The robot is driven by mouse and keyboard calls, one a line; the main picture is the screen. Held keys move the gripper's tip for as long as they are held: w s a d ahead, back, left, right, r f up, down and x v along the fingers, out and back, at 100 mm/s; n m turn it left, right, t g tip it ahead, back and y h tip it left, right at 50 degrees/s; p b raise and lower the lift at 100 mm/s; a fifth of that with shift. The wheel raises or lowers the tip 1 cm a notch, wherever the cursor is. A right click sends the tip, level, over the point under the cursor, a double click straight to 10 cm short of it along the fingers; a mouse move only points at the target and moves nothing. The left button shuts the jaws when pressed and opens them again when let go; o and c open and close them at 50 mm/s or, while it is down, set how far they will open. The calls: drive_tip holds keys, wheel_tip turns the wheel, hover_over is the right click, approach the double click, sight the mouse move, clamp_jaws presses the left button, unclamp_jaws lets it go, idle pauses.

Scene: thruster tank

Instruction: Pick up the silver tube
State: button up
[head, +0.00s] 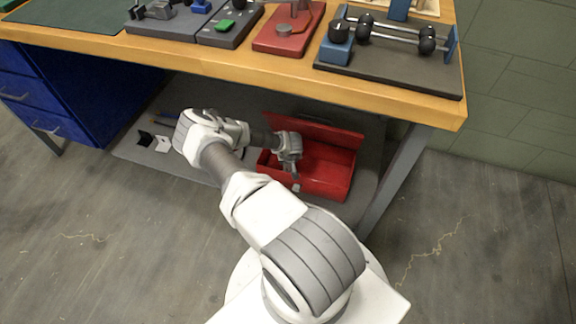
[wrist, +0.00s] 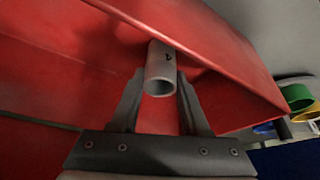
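The silver tube (wrist: 160,72) is a short grey cylinder with a dark mark on its side. In the wrist view its open end faces the camera. My gripper (wrist: 161,84) has one finger on each side of the tube, and the fingertips appear to be closed against it. Red walls of the toolbox (wrist: 60,75) lie behind the tube. In the head view my gripper (head: 294,172) points down at the open red toolbox (head: 325,178) on the grey lower shelf. The tube is too small there to tell from the fingertips.
The wooden workbench (head: 225,62) overhangs my arm, with its steel leg (head: 395,175) right of the toolbox. Blue drawers (head: 60,95) stand on the left. Small black and white parts (head: 162,144) lie on the shelf. A green ring (wrist: 297,97) shows at the wrist view's right edge.

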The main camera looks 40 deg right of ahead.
clamp_jaws()
drive_tip(key=shift+r, duration=0.1)
